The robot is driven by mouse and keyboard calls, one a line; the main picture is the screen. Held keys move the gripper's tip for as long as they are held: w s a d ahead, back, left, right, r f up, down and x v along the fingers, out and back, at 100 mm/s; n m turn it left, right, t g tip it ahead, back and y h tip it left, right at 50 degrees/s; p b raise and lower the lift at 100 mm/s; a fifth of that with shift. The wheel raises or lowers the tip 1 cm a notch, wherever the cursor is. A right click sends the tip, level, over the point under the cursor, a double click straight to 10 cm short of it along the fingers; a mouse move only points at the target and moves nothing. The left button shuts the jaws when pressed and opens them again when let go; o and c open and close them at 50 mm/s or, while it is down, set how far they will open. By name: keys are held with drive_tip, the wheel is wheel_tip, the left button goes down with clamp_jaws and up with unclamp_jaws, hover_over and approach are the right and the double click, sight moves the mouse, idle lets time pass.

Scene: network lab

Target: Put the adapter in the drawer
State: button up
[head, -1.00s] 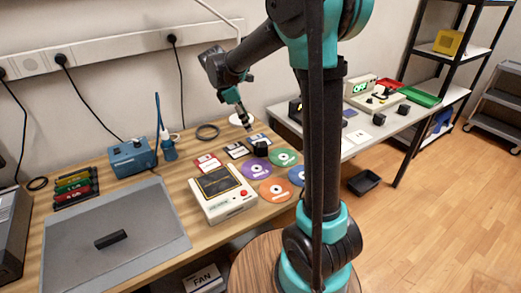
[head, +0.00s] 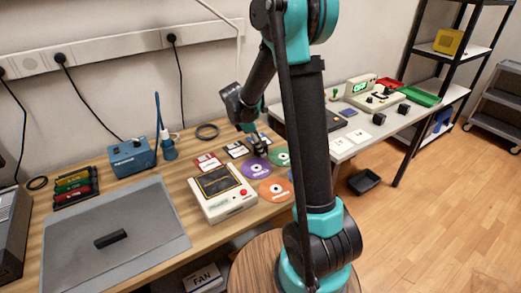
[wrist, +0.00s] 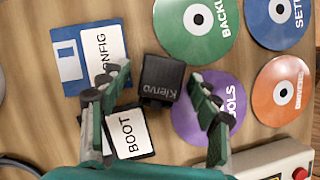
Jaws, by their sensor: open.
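The adapter, a small black block marked Kiervo (wrist: 161,79), lies on the wooden desk in the wrist view, among disks and discs. My gripper (wrist: 163,95) is open, with one finger on each side of the adapter and gaps between fingers and block. In the head view my gripper (head: 259,149) is low over the desk by the purple disc, and its dark fingers blend with the adapter there. I cannot clearly make out a drawer; a box marked FAN (head: 203,278) shows below the desk's front edge.
Around the adapter lie a CONFIG disk (wrist: 90,58), a BOOT disk (wrist: 130,132), a green disc (wrist: 195,28) and a purple disc (wrist: 190,118). A cream device with a red button (head: 222,193) stands in front. A grey mat (head: 120,235) lies left.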

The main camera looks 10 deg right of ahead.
drive_tip(key=shift+d+f, duration=0.1)
drive_tip(key=shift+f, duration=0.2)
drive_tip(key=shift+c, duration=0.5)
clamp_jaws()
drive_tip(key=shift+r, duration=0.15)
